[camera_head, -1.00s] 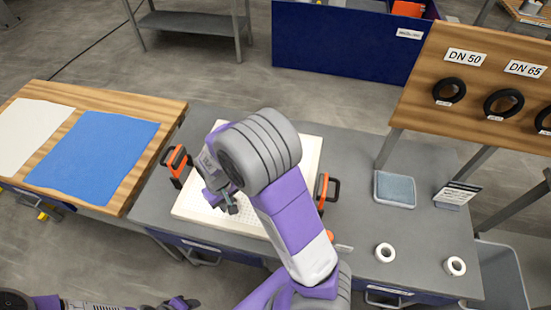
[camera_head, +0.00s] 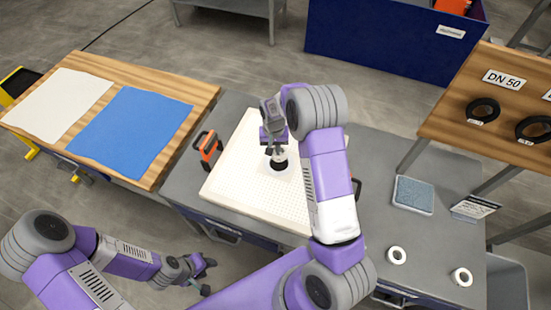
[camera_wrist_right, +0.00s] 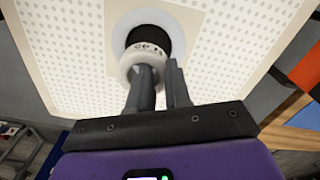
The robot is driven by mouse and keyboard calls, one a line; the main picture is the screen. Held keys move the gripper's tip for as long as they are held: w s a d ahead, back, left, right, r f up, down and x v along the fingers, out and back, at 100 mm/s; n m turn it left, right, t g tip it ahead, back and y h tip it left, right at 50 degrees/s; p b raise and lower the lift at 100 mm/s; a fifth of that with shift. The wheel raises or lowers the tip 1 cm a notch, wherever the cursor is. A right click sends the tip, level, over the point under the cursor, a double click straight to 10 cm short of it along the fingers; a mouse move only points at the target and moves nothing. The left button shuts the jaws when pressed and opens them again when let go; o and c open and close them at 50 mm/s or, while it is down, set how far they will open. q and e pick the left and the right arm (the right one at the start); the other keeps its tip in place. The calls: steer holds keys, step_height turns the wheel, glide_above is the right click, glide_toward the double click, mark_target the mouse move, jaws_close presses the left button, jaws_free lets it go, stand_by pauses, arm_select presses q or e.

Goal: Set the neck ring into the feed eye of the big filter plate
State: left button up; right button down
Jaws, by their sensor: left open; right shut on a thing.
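The big filter plate (camera_head: 232,188) lies flat on the grey bench, white with a dotted grid. Its dark round feed eye (camera_head: 279,166) is partly covered by the neck ring (camera_head: 279,153). My right gripper (camera_head: 276,146) is shut on this white ring, above the eye. In the right wrist view, the ring (camera_wrist_right: 143,62) has dark lettering and overlaps the near edge of the black eye (camera_wrist_right: 158,38); my right gripper (camera_wrist_right: 160,82) is at its near side. I cannot tell whether ring and plate touch. My left gripper (camera_head: 205,275) is open and empty, in front of the bench.
An orange-and-black handle (camera_head: 208,148) stands at the plate's left edge. Two white rings (camera_head: 396,256) (camera_head: 462,277) lie on the bench at right, near a blue pad in a tray (camera_head: 413,194). Black rings (camera_head: 482,111) hang on the DN board.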

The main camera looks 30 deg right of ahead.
mark_target(274, 164)
step_height(274, 164, down, 6)
steer(key=shift+w+r, duration=0.1)
stand_by(0.4)
steer(key=c, duration=1.1)
jaws_free()
steer(key=shift+f, duration=0.2)
steer(key=shift+r, duration=0.25)
step_height(274, 164, up, 12)
steer(key=shift+f, duration=0.1)
